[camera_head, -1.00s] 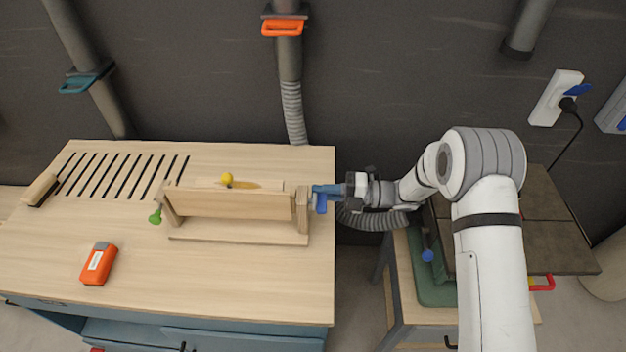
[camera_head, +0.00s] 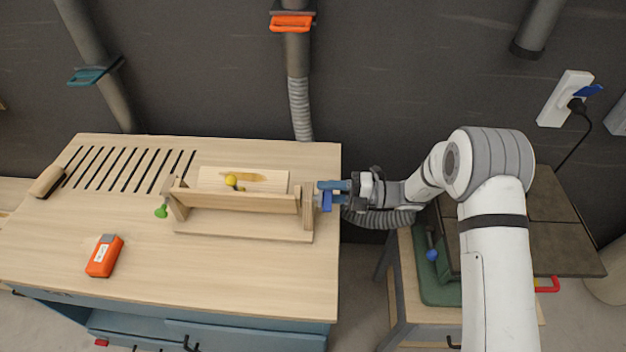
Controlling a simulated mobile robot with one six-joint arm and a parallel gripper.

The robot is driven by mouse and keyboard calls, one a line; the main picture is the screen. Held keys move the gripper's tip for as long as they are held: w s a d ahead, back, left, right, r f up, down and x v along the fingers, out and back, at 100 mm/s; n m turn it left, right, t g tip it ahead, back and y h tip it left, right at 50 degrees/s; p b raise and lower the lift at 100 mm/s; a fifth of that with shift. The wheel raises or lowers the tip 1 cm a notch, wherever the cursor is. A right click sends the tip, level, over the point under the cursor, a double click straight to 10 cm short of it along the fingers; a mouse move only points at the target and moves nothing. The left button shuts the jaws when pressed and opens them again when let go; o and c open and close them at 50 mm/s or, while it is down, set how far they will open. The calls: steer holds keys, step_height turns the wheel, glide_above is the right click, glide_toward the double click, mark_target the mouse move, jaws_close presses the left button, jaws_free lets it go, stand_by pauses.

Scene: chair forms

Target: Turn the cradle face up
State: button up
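The wooden cradle (camera_head: 245,201) is a long board held between two upright end posts on a flat wooden base (camera_head: 240,230), on the workbench. It is tilted, with its long edge towards me. A pale panel (camera_head: 262,181) with a yellow knob (camera_head: 231,181) shows behind the edge. A green knob (camera_head: 161,211) sticks out at the left end. My gripper (camera_head: 326,194) is at the right end, its blue fingers closed about the cradle's end fitting just outside the right post. The fitting itself is mostly hidden by the fingers.
An orange box-shaped tool (camera_head: 104,256) lies at the front left of the workbench (camera_head: 270,285). A brown-handled brush (camera_head: 48,182) lies by the slots at the far left. A grey hose (camera_head: 300,108) hangs behind. A lower side table (camera_head: 400,290) stands to the right.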

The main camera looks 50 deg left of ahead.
steer(key=b+v, duration=0.2)
steer(key=v, duration=0.5)
steer(key=shift+w+d+b, duration=0.25)
steer(key=shift+d+b, duration=0.05)
steer(key=shift+c, duration=0.4)
